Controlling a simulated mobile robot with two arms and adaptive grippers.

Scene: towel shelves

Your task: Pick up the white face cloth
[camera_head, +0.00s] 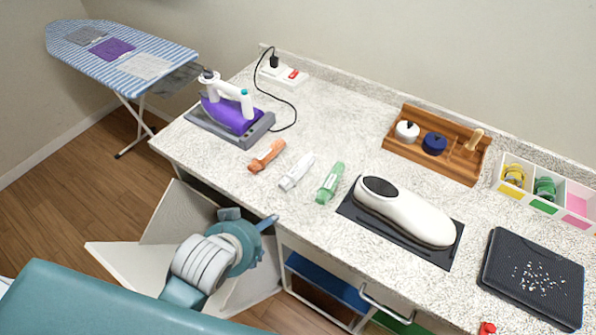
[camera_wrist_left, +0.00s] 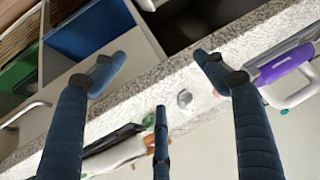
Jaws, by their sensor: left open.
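A flat whitish square cloth (camera_head: 144,66) lies on the striped ironing board at the far left, beside a purple cloth (camera_head: 111,49) and a grey one (camera_head: 85,36). A white rolled or tube-like item (camera_head: 296,172) lies on the counter between an orange item (camera_head: 267,156) and a green one (camera_head: 330,183); I cannot tell which is the face cloth. My left gripper (camera_head: 248,219) is at the counter's front edge, well apart from the ironing board. In the left wrist view its fingers (camera_wrist_left: 158,68) are spread with nothing between them. My right gripper is out of view.
A purple iron (camera_head: 229,112) stands on the counter's left end. A white shoe-shaped object (camera_head: 405,211) sits on a dark mat. A wooden tray (camera_head: 455,173) and white divided box (camera_head: 556,211) stand behind. An open cabinet door (camera_head: 165,215) is beside my left arm.

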